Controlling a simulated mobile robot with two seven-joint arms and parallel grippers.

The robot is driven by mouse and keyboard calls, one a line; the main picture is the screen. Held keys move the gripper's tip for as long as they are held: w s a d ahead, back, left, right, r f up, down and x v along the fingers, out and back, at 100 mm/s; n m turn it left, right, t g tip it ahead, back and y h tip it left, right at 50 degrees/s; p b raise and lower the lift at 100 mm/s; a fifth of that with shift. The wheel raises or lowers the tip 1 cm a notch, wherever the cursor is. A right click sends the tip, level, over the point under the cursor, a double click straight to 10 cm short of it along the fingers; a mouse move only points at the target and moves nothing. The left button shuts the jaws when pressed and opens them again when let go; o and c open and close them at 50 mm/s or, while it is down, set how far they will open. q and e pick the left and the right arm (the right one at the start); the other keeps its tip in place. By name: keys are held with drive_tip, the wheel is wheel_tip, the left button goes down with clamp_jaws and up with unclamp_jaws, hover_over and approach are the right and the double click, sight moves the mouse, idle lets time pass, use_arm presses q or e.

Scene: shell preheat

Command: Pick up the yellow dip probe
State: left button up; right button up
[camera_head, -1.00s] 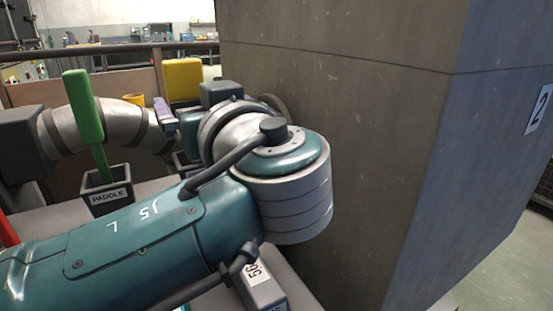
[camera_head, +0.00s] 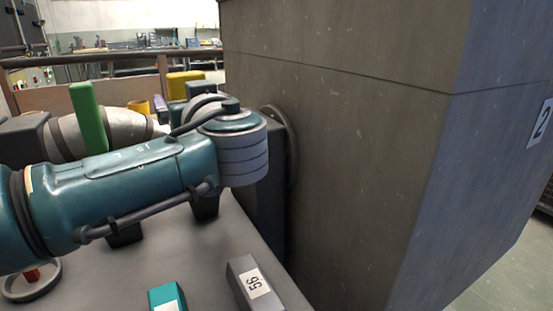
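A yellow block-like piece (camera_head: 185,84), which may be the handle of the dip probe, stands upright behind my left wrist; its lower part is hidden. My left gripper (camera_head: 166,108) is mostly hidden behind my own wrist. A small purple piece, probably a fingertip, shows just left of and below the yellow piece. I cannot tell whether the fingers are around it or touching it. My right gripper is out of view.
A large grey-brown block (camera_head: 350,130) marked 2 rises close to the right of my wrist. A grey block labelled 56 (camera_head: 240,279) and a teal block (camera_head: 165,295) lie in front on the grey table (camera_head: 205,260).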

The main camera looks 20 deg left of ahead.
use_arm(q)
drive_tip(key=c, duration=1.2)
drive_tip(key=shift+r, duration=0.15)
